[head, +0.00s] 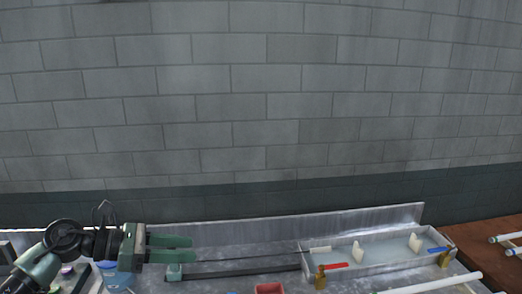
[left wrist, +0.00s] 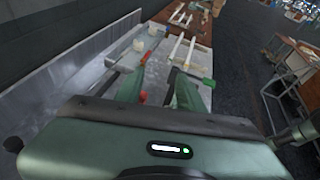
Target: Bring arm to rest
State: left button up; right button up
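My left gripper (head: 192,249) is at the lower left of the head view, with its arm coming in from the left. Its two green fingers point right and stand apart, with nothing visible between them. It hangs above the left part of the metal bench (head: 240,262). In the left wrist view the fingers (left wrist: 160,88) are also spread, with bench surface and a small red part showing between or behind them. My right gripper does not show clearly in either view.
White tubes (head: 435,284) lie at the lower right. A block wall (head: 260,110) rises behind.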

pick_arm(q)
jog(key=d+r+n+t+h, duration=0.3)
jog(key=d+n+t, duration=0.2)
jog(key=d+n, duration=0.15)
jog(key=s+a+f+n+t+y, duration=0.25)
jog(key=a+f+n+y, duration=0.4)
jog(key=n, duration=0.95)
jog(key=s+a+f+n+t+y, duration=0.2)
jog(key=a+f+n+t+y, duration=0.15)
jog(key=f+n+y, duration=0.85)
jog(key=s+f+n+g+h, duration=0.1)
jog(key=s+f+n+g, duration=0.3)
jog(key=s, duration=0.5)
jog(key=s+f+n+g, duration=0.4)
jog(key=s, duration=0.5)
jog(key=s+f+n+g+h, duration=0.1)
jog(key=s+f+n+g, duration=0.35)
jog(key=s, duration=0.45)
notch_tip(320, 180, down, 38)
jog(key=s+g+b, duration=0.1)
jog(key=s+b, duration=0.1)
jog(key=b, duration=1)
jog(key=s+a+f+b, duration=0.1)
jog(key=s+f+b, duration=0.3)
jog(key=s+f, duration=0.4)
jog(key=s+a+f+g+b, duration=0.1)
jog(key=s+f+b, duration=0.3)
jog(key=f, duration=1.2)
jog(key=s, duration=0.4)
jog(key=shift+s, duration=0.2)
